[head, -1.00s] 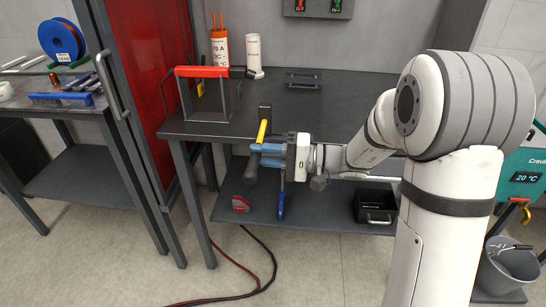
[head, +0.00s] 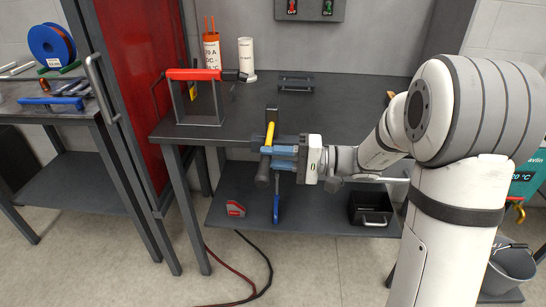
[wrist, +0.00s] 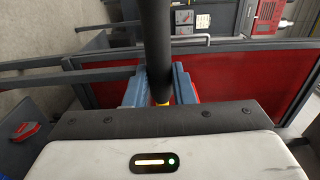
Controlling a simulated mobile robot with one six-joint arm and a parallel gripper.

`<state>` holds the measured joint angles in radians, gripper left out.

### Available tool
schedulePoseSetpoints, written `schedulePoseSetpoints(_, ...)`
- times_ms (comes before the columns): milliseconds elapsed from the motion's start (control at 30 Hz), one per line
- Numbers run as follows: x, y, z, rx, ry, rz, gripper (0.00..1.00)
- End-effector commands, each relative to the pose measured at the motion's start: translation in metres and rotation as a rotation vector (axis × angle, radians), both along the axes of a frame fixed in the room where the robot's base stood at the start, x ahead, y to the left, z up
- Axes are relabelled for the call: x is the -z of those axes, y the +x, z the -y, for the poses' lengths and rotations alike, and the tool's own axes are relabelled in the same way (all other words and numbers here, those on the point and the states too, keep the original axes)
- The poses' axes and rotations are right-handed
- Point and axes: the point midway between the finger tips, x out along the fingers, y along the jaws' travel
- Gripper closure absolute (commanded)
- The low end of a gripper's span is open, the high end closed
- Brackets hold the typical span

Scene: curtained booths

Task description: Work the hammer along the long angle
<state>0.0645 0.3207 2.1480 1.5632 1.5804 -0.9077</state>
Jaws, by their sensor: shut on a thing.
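The hammer has a dark head, a yellow shaft (head: 270,134) and a dark grip. It stands nearly upright in the head view, head up, in front of the table's front edge. My gripper (head: 268,157) is shut on its handle with blue fingers. The wrist view shows the dark handle (wrist: 155,45) between the blue fingers (wrist: 160,90). A dark metal piece with raised sides (head: 296,84) lies at the back of the tabletop; I cannot tell if it is the long angle. The hammer does not visibly touch it.
A red-handled frame (head: 194,74) stands on the left of the dark table (head: 240,112), with an orange canister (head: 212,54) and a white cylinder (head: 246,56) behind. The lower shelf holds a black bin (head: 371,211) and a red block (head: 235,209). The tabletop's middle is clear.

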Motion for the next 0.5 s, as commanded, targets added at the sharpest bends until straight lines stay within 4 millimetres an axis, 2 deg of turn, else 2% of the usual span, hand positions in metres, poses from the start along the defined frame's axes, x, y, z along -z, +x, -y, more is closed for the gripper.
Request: schedulePoseSetpoints(500,0.0042,0.0001,-0.0001,0.000,0.002,0.003,1.00)
